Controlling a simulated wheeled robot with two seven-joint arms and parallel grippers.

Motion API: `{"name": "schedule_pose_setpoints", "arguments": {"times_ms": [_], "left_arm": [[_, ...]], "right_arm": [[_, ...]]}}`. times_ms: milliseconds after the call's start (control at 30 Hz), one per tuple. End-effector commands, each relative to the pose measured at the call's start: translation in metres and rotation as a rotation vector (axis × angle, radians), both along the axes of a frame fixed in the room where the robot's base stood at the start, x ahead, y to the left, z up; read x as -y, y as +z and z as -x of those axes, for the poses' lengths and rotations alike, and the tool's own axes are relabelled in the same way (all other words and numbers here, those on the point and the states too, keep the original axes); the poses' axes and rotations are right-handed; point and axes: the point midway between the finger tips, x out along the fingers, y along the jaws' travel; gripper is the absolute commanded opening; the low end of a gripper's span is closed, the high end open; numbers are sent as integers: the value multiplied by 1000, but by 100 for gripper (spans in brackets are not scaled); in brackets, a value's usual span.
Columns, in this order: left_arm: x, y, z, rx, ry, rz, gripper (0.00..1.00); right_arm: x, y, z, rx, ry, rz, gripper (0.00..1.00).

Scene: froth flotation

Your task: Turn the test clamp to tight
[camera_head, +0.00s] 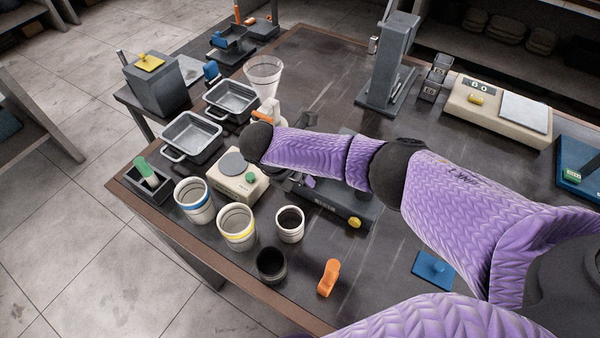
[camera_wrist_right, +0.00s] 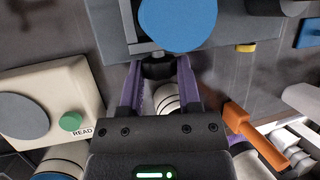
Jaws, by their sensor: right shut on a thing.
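The test clamp seems to be a small black piece (camera_wrist_right: 158,66) on the front of a grey device, below a large blue disc (camera_wrist_right: 178,22). In the right wrist view, the purple fingertips of my right gripper (camera_wrist_right: 158,74) are on either side of that black piece, shut on it. In the head view my purple right forearm reaches in from the right. It hides the blue disc, and only part of my right gripper (camera_head: 308,183) shows beneath it. The clamp's tight mark cannot be made out. My left gripper is not in view.
The grey device has a yellow button (camera_head: 355,222). A cream scale (camera_head: 236,187) with a green button stands left of it. Several cups, including a white one (camera_head: 290,238), and an orange piece (camera_head: 328,278) stand in front. A blue plate (camera_head: 433,270) lies to the right.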

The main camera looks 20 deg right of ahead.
Motion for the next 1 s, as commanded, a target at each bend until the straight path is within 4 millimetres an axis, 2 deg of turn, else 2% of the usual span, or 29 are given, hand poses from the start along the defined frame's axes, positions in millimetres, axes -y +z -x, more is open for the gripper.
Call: {"name": "schedule_pose_setpoints", "arguments": {"times_ms": [33, 200, 400, 700, 1000], "left_arm": [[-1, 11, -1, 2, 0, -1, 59], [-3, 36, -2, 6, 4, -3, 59], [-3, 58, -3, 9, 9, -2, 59], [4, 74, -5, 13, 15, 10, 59], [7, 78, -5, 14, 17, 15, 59]], "right_arm": [[1, 5, 2, 16, 0, -13, 0], [2, 8, 3, 107, 0, -86, 0], [3, 6, 5, 227, 0, -180, 0], [4, 2, 6, 371, 0, -290, 0], [5, 1, 6, 437, -1, -340, 0]]}}
